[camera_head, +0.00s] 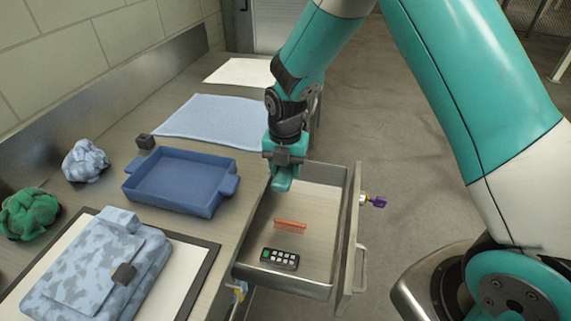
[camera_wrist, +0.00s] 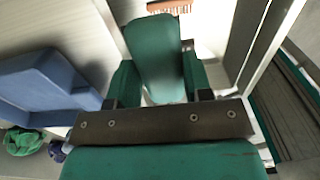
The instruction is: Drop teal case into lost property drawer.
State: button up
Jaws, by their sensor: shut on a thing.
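The teal case (camera_head: 282,184) hangs from my gripper (camera_head: 287,160) over the back part of the open drawer (camera_head: 345,225). In the wrist view the teal case (camera_wrist: 157,58) sits between both fingers of my gripper (camera_wrist: 160,85), which is shut on it. The drawer is pulled out from the counter. An orange comb (camera_head: 290,224) and a dark calculator-like item with light keys (camera_head: 280,258) lie on its floor. The case is above that floor, apart from both.
A blue tray (camera_head: 180,182) stands on the counter left of the drawer. A blue camouflage bag (camera_head: 95,265) lies on a dark-edged mat (camera_head: 195,285). Green (camera_head: 30,212) and pale blue (camera_head: 85,160) crumpled bundles lie farther left. A purple-headed key (camera_head: 378,202) sticks out at the drawer front.

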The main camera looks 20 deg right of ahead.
aim_at(286, 169)
notch_tip(286, 169, down, 2)
jog(key=shift+f+b, duration=0.15)
jog(key=shift+b, duration=0.45)
jog(key=o, duration=1)
notch_tip(286, 169, up, 18)
jog(key=shift+f+b, duration=0.2)
jog(key=shift+b, duration=0.25)
